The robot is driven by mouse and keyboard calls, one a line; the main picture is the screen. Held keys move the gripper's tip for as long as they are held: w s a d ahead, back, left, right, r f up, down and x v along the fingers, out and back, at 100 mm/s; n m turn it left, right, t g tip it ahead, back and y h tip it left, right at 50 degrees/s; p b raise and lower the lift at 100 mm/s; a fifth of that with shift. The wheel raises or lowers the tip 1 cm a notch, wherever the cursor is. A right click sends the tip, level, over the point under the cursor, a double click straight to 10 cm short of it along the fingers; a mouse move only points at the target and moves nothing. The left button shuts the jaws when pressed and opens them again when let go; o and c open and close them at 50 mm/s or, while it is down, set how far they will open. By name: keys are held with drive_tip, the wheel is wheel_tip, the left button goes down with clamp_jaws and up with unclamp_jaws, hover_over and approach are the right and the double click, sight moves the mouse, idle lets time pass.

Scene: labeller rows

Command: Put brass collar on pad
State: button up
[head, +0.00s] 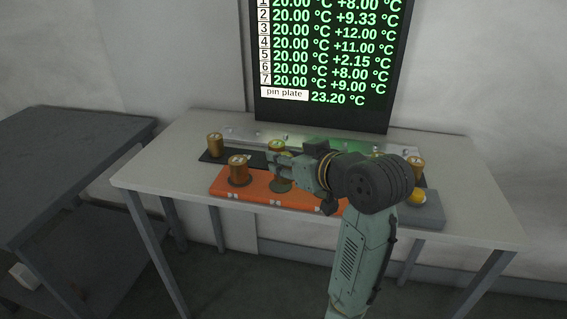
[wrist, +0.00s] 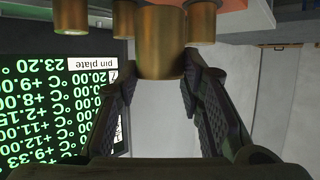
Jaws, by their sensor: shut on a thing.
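My gripper (head: 270,163) is over the left part of the orange base (head: 220,183) on the table. In the wrist view its two fingers (wrist: 160,75) are closed on a brass collar (wrist: 160,52). The held collar (head: 279,173) is partly hidden by the fingers in the head view. A dark round pad (head: 281,187) shows just below it; I cannot tell whether they touch. Another brass collar (head: 238,167) stands upright on the orange base to the left. My arm hides the right part of the base.
More brass cylinders stand behind, at the back left (head: 215,143) and the right (head: 416,163). A screen (head: 325,60) with green readings stands behind. The table's left front (head: 165,180) is clear.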

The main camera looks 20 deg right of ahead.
drive_tip(key=shift+w, duration=0.85)
drive_tip(key=f, duration=0.1)
drive_tip(key=w+f+p, duration=0.1)
drive_tip(key=f, duration=0.1)
drive_tip(key=shift+w+d+f, duration=0.1)
drive_tip(key=shift+f, duration=0.25)
drive_tip(key=shift+f, duration=0.15)
drive_tip(key=o, duration=1.3)
